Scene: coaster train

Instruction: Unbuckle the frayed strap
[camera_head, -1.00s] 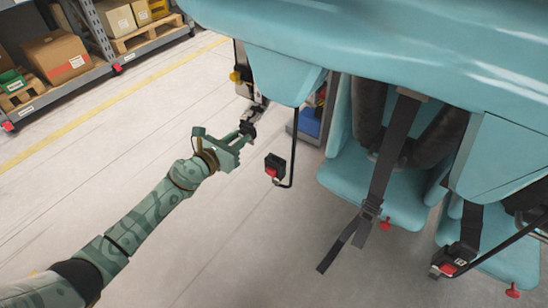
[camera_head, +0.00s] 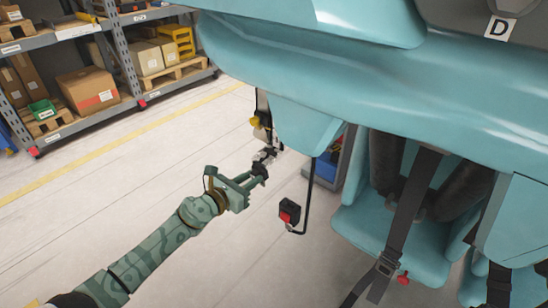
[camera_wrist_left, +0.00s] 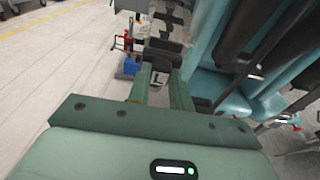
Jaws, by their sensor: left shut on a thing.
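My left gripper (camera_head: 262,167) is shut on a small dark piece marked "L" (camera_wrist_left: 158,78), beside the teal seat shell (camera_head: 300,122). Its two green fingers are either side of it in the left wrist view (camera_wrist_left: 162,88). I cannot tell whether this piece is part of a strap. A black buckle with a red button (camera_head: 289,212) hangs on a bent black stalk, right of and below the gripper, apart from it. A wide black strap (camera_head: 404,215) hangs over a teal seat through an adjuster. I see no clear fraying. My right gripper is not in view.
Big teal shell (camera_head: 460,110) overhangs the right side. A shelf rack (camera_head: 120,70) with boxes stands at the back left. A blue bin (camera_head: 328,168) is behind the stalk. The pale floor (camera_head: 110,165) at left is clear.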

